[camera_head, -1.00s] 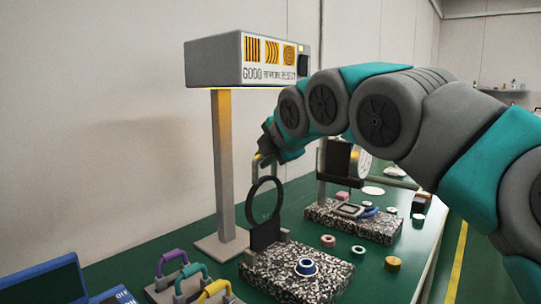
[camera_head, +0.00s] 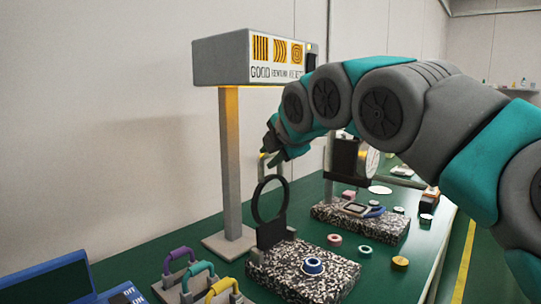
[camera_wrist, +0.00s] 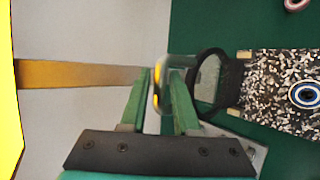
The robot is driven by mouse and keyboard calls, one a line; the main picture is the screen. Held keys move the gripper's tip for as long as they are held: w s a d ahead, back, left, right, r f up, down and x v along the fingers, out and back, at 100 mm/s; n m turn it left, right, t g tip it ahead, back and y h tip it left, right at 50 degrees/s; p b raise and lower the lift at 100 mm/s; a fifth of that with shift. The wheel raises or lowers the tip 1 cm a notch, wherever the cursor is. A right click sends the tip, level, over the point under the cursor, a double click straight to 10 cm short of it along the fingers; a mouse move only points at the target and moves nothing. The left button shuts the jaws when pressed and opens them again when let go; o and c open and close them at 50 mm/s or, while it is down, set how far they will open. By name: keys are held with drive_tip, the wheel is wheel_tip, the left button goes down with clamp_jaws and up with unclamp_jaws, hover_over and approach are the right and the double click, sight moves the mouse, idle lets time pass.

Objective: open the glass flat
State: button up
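The glass flat (camera_head: 256,206) is a round pane in a black ring frame. It stands raised, nearly upright, on its black hinge bracket (camera_head: 271,233) at the back of a speckled block (camera_head: 331,274). Its bent handle (camera_head: 263,166) is at the top, grey with a yellow side in the wrist view (camera_wrist: 160,88). My gripper (camera_head: 272,160) is at the handle. In the wrist view my green fingers (camera_wrist: 159,80) are apart, with the handle between them; contact with the right finger is hard to tell. A blue-and-white ring part (camera_head: 312,266) lies on the block.
A sign box (camera_head: 250,60) on a grey post (camera_head: 230,160) stands close behind my gripper. Purple, teal and yellow handles (camera_head: 200,278) are at front left. A second speckled block (camera_head: 365,224) with a dial gauge is behind right. Small round parts lie on the green bench (camera_head: 150,262).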

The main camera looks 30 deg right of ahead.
drive_tip(key=v, duration=0.7)
drive_tip(key=shift+s+r, duration=0.2)
drive_tip(key=shift+s, duration=0.05)
